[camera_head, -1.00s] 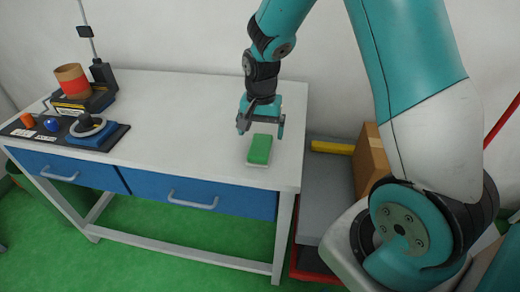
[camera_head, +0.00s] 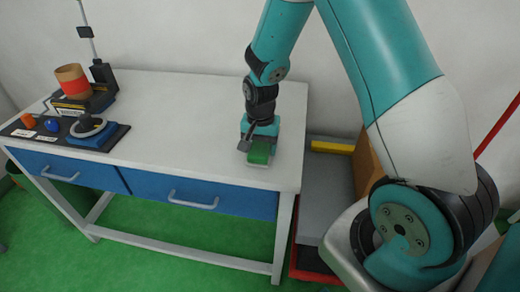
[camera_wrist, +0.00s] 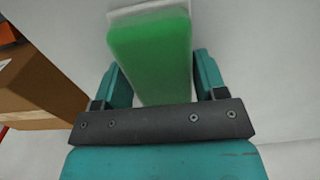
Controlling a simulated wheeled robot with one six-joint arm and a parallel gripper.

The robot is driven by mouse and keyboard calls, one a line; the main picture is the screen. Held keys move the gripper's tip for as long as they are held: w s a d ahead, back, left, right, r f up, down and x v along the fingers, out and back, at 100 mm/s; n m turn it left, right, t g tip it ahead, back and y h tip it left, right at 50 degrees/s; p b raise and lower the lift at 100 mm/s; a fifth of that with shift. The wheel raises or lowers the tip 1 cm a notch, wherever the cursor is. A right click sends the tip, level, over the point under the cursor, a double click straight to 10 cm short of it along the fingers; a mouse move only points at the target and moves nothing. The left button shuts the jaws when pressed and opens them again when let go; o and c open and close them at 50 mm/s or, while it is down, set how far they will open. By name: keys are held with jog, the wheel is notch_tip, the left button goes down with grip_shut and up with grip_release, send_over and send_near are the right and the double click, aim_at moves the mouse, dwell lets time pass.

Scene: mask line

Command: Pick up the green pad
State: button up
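The green pad (camera_head: 259,152) lies on the white table near its front right edge, on a thin white base. In the wrist view the pad (camera_wrist: 152,50) extends between the two teal fingers of my gripper (camera_wrist: 157,80). The fingertips' height above the table is hard to tell.
The table (camera_head: 180,120) is clear left of the pad. A black tray (camera_head: 70,130) with small items and a brown and red cup (camera_head: 72,82) stand at the far left. A grey platform (camera_head: 325,195) and a cardboard box (camera_wrist: 38,90) are right of the table.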

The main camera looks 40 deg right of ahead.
aim_at(260, 145)
notch_tip(260, 145, up, 20)
jog(key=shift+p, duration=0.45)
dwell(0.4)
